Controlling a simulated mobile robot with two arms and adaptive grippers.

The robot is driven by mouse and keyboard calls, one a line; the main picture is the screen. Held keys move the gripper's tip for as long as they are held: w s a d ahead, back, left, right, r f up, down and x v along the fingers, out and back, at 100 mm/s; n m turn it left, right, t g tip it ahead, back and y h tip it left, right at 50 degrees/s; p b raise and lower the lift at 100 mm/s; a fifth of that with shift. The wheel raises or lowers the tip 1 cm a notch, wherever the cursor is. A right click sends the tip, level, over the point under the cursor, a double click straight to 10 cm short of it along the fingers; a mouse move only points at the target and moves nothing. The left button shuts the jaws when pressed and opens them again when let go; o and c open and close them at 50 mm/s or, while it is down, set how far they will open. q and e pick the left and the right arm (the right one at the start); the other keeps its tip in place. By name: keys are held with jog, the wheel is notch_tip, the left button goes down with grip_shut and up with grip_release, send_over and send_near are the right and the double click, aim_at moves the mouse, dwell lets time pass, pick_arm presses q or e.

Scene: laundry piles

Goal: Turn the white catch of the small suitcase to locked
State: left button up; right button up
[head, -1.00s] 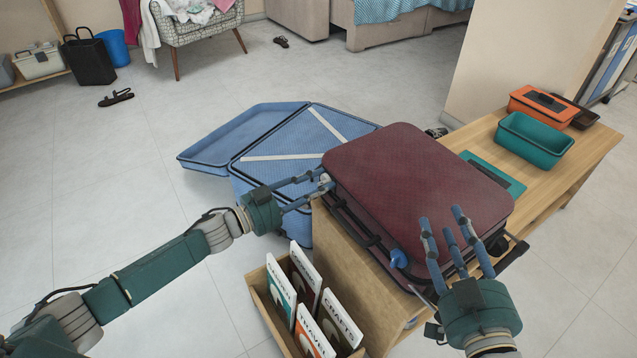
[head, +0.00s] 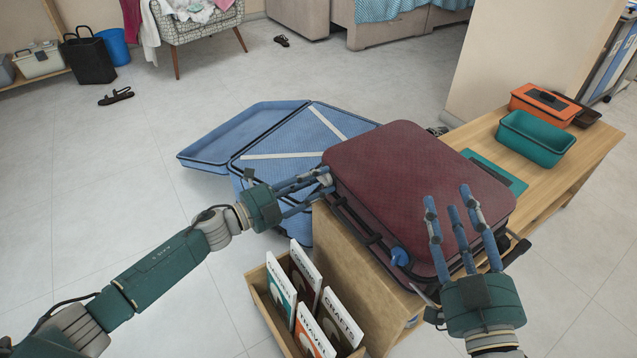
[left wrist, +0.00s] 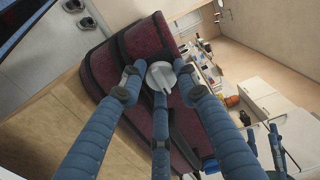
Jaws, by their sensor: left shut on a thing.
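The small dark red suitcase (head: 420,190) lies closed on a wooden bench. Its white catch (left wrist: 160,75) is a round knob with a bar, on the suitcase's side in the left wrist view. In the head view my fingers hide most of it. My left gripper (head: 324,183) has its fingers closed around the catch at the suitcase's left corner; its fingertips also show in the left wrist view (left wrist: 158,80). A blue catch (head: 400,257) sits on the same side near the front. My right gripper (head: 450,205) is open and empty, over the suitcase's front right corner.
A wooden box of upright books (head: 262,308) stands in front of the bench (head: 345,270). An open blue suitcase (head: 235,130) lies behind on the floor. A teal bin (head: 535,140) and an orange box (head: 545,102) stand at the bench's far right end.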

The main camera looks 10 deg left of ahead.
pick_arm(q)
jog(key=shift+w+a+m, duration=0.2)
jog(key=shift+a+m, duration=0.15)
jog(key=shift+m, duration=0.05)
pick_arm(e)
jog(key=shift+r+t, duration=0.3)
jog(key=shift+r, duration=0.25)
jog(key=shift+s+a, duration=0.1)
pick_arm(q)
jog(key=o, duration=1.1)
jog(key=shift+o, duration=0.2)
pick_arm(e)
jog(key=shift+a, duration=0.1)
pick_arm(q)
jog(key=shift+s, duration=0.15)
jog(key=v, duration=1.1)
jog(key=shift+s+a, duration=0.25)
jog(key=shift+a, duration=0.05)
